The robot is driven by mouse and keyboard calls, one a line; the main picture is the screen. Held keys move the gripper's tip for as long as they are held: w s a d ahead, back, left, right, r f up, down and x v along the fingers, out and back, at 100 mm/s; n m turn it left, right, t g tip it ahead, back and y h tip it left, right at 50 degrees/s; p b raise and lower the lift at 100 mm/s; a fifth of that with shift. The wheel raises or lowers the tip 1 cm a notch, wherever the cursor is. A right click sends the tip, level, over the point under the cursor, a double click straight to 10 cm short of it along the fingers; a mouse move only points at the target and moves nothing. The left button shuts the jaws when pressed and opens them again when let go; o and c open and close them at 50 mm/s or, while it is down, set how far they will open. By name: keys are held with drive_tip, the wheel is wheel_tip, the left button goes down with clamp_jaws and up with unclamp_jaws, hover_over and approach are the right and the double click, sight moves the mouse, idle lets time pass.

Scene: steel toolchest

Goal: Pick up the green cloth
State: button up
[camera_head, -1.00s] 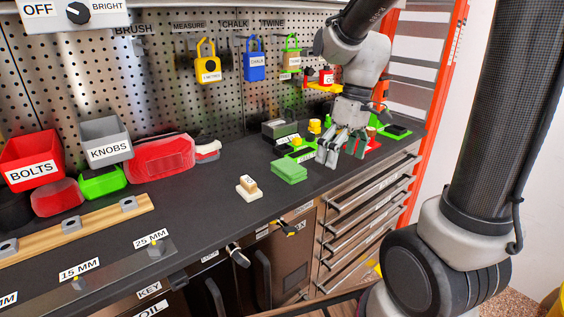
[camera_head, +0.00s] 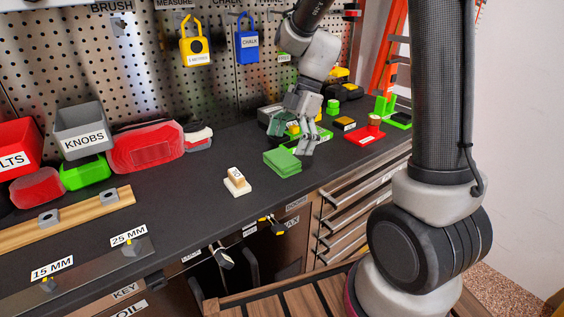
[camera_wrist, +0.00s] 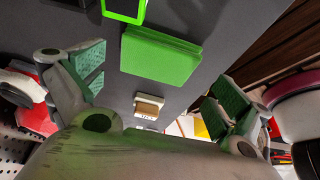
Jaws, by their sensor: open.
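The green cloth (camera_head: 283,162) is a folded, flat green stack lying on the dark bench top near its front edge. It also shows in the wrist view (camera_wrist: 160,55), ahead of and between the spread fingers. My gripper (camera_head: 300,140) is open and empty, close to the cloth on its right and far side in the head view. In the wrist view my gripper (camera_wrist: 158,92) has its green-padded fingers wide apart, and neither is seen touching the cloth.
A small cream block with a wooden top (camera_head: 236,182) stands left of the cloth. A red tray (camera_head: 365,134) and green items lie to the right. Red bin (camera_head: 20,150), grey KNOBS bin (camera_head: 84,132) and red pouch (camera_head: 146,148) stand at left.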

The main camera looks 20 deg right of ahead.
sight(283, 157)
drive_tip(key=shift+x, duration=2)
drive_tip(key=shift+w, duration=0.1)
drive_tip(key=c, duration=0.8)
wheel_tip(283, 157, up, 10)
